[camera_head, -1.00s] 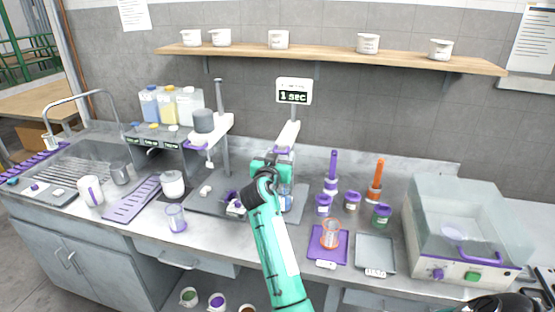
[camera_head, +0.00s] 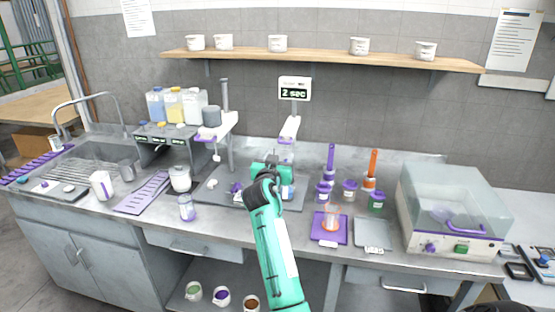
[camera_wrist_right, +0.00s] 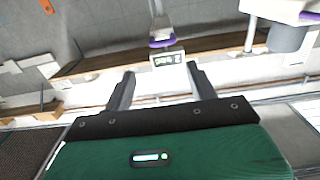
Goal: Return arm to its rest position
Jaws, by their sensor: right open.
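My right arm reaches up from the bottom middle of the head view over the counter (camera_head: 150,222). Its gripper (camera_head: 270,166) is at the grey base plate of the stand, below the small display (camera_head: 293,88), which reads "2 sec". The arm hides part of what stands there. In the right wrist view the two fingers (camera_wrist_right: 158,92) are apart with nothing held between them; the display (camera_wrist_right: 168,59) and a purple-tipped stand head (camera_wrist_right: 160,30) show beyond. My left gripper is not in view.
A beaker on a purple tray (camera_head: 342,232), a grey tray (camera_head: 373,236) and a clear-lidded machine (camera_head: 452,200) stand to the right. Brushes with purple (camera_head: 331,158) and orange (camera_head: 372,165) handles stand behind them. A sink (camera_head: 85,165) is at the left; a shelf (camera_head: 320,58) runs above.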

